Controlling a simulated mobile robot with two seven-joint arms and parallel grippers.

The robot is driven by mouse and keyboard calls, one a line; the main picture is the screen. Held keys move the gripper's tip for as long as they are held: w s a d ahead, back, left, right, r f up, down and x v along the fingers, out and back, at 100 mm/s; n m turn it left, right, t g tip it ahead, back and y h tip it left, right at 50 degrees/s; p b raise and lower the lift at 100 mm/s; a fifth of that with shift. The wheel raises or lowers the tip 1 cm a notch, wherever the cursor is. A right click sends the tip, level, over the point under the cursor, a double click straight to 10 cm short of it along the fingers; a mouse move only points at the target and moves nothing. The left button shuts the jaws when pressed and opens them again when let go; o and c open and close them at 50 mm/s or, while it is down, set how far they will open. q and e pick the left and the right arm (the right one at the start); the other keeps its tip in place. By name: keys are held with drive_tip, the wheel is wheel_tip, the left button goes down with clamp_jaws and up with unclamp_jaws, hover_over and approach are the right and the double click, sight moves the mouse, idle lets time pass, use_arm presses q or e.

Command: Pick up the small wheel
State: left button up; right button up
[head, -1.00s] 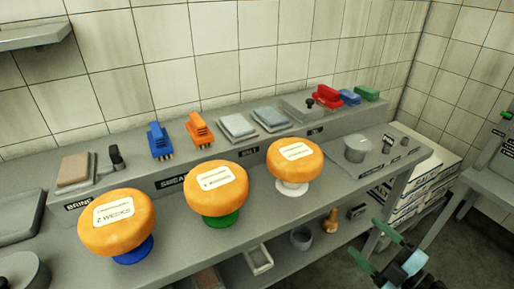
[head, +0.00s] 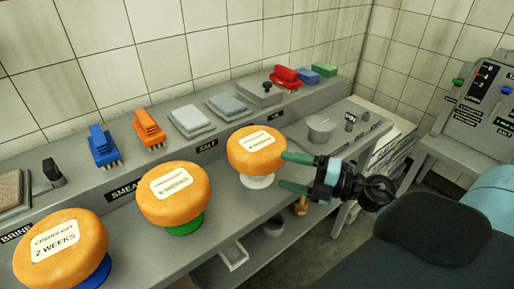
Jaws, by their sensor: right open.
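The small orange cheese wheel (head: 257,155) sits on a white stand (head: 257,181) on the bench, the rightmost of three wheels. It has a pale label on top. My right gripper (head: 288,171) is open and empty at its right side. The upper fingertip lies at the wheel's right edge in the picture, and the lower one is just right of the white stand. I cannot tell whether the fingers touch the wheel. My left gripper is not in view.
A larger wheel on a green stand (head: 174,200) and one labelled 2 weeks (head: 60,251) stand to the left. Brushes and pads line the back ledge. A grey pot (head: 320,128) stands behind my right gripper. A console (head: 475,110) is at far right.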

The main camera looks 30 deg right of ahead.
sight(277, 165)
drive_tip(key=shift+w, duration=0.1)
drive_tip(key=shift+w+a+r, duration=0.15)
drive_tip(key=shift+w+a, duration=0.05)
drive_tip(key=shift+w, duration=0.2)
drive_tip(key=x, duration=0.1)
drive_tip(key=p+x, duration=0.1)
drive_tip(key=x, duration=0.1)
drive_tip(key=shift+w+d, duration=0.2)
drive_tip(key=shift+w, duration=0.1)
drive_tip(key=shift+w+a, duration=0.35)
drive_tip(key=shift+w, duration=0.05)
drive_tip(key=shift+c, duration=0.2)
clamp_jaws()
drive_tip(key=shift+r, duration=0.1)
